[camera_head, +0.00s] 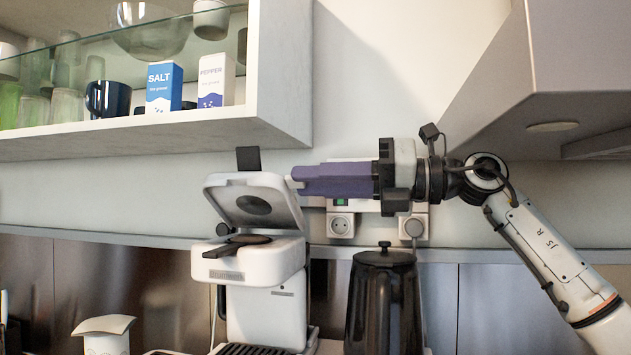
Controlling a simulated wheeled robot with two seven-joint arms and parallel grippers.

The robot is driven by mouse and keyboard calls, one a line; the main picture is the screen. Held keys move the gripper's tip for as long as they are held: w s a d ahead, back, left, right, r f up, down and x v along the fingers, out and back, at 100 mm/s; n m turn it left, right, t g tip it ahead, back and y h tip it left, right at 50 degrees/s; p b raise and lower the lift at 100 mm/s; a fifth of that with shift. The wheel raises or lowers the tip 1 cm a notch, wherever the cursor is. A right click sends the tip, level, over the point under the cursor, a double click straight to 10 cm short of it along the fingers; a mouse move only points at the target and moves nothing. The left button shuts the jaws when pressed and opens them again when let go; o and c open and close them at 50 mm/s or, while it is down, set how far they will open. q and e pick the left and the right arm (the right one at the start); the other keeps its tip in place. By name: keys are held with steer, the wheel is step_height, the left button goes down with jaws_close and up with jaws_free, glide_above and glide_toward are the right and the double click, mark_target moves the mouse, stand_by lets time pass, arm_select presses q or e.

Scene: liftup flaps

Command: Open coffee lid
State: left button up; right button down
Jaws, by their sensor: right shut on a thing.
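A white coffee machine (249,310) stands at the lower centre. Its lid (254,205) is raised and tilted back, with a dark round disc on its underside and a dark tab (248,159) at its top edge. The opened top shows a dark round part below the lid. My right gripper (296,181) comes in from the right, its purple fingers level and shut on the right edge of the lid. The exact contact at the fingertips is small and partly hidden. My left gripper is not in view.
A dark jug (384,300) stands right of the machine, below my right arm. Wall sockets (341,225) are behind the gripper. A shelf cabinet (283,90) with cups and cartons hangs upper left. A hood (560,75) is upper right. A white container (104,335) stands lower left.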

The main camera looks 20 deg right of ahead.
steer(key=c, duration=1.6)
jaws_free()
steer(key=shift+o, duration=0.2)
